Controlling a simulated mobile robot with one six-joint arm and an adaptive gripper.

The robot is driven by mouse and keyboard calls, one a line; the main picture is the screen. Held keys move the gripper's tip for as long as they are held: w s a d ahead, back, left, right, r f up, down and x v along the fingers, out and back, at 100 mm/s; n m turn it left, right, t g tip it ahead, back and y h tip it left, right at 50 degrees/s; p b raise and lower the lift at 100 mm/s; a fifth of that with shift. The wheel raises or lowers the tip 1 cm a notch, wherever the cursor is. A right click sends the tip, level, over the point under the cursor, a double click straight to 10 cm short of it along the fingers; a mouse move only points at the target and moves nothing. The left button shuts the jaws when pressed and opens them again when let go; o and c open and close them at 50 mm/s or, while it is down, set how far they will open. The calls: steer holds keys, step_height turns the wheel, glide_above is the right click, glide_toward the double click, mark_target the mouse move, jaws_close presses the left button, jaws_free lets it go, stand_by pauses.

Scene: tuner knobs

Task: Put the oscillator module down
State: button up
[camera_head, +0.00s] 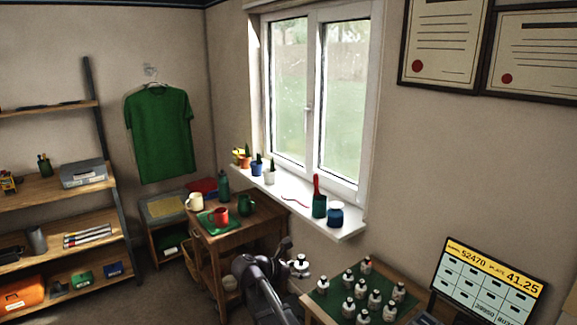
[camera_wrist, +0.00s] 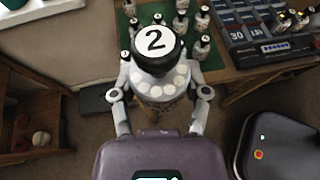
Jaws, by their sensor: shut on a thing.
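The oscillator module (camera_wrist: 157,45) has a white cap marked "2" on a black knob, above a pale body ringed with round white dots. My gripper (camera_wrist: 160,93) is shut on its body, one finger on each side. In the head view the module (camera_head: 300,267) is small, held off the left edge of the bench with the green mat (camera_head: 333,303). Several similar white-and-black modules (camera_head: 361,288) stand upright on that mat. In the wrist view the module hides part of the mat, and its underside is hidden.
A display screen (camera_head: 489,285) stands right of the mat. A dark panel with numbered keys (camera_wrist: 262,30) is beside it. The windowsill (camera_head: 295,205) holds pots and jars.

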mark_target(301, 259)
steer(key=shift+r+p, duration=1.6)
steer(key=shift+r, duration=0.5)
